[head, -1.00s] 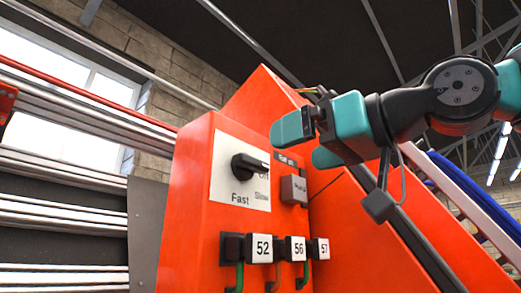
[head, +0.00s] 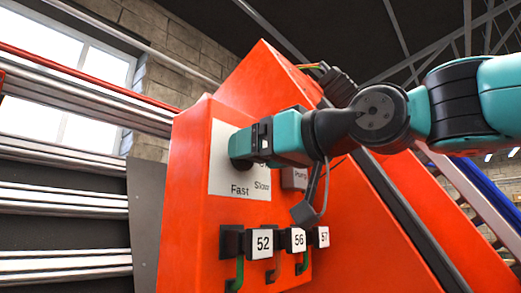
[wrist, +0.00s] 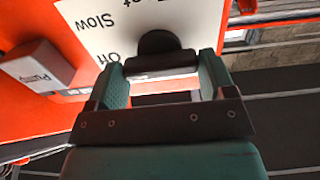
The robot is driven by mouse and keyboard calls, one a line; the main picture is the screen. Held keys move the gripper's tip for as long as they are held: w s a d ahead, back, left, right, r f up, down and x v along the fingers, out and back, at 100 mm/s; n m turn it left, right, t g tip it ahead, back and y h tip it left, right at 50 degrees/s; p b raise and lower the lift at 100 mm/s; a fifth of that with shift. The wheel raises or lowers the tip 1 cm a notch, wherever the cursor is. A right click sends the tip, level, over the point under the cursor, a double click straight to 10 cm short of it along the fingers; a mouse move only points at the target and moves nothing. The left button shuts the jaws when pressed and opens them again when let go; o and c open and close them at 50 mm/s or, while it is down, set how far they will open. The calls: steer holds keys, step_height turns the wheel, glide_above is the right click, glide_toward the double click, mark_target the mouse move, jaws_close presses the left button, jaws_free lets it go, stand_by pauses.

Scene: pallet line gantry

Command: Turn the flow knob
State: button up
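The flow knob is black, on a white plate (head: 226,180) lettered Fast and Slow on the front of an orange cabinet. In the head view only a dark edge of the knob (head: 240,163) shows, the rest hidden behind my teal gripper (head: 246,147). In the wrist view the knob (wrist: 160,50) lies between my gripper's two teal fingers (wrist: 162,75), which stand wide apart, one at each side of it. Whether either finger touches it I cannot tell. Off and Slow read upside down beside the knob there.
A grey Pump button box (wrist: 37,65) sits close beside the gripper in the wrist view. Below the plate, several black blocks tagged 52 (head: 263,243), 56 (head: 298,239) and 57 (head: 323,237) stick out with hooks. Metal rails run at the left.

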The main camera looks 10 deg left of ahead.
steer(key=shift+c, duration=0.7)
steer(key=shift+m, duration=0.3)
steer(key=shift+m+b, duration=0.55)
steer(key=shift+m, duration=3.45)
steer(key=o, duration=0.9)
steer(key=shift+d, duration=0.1)
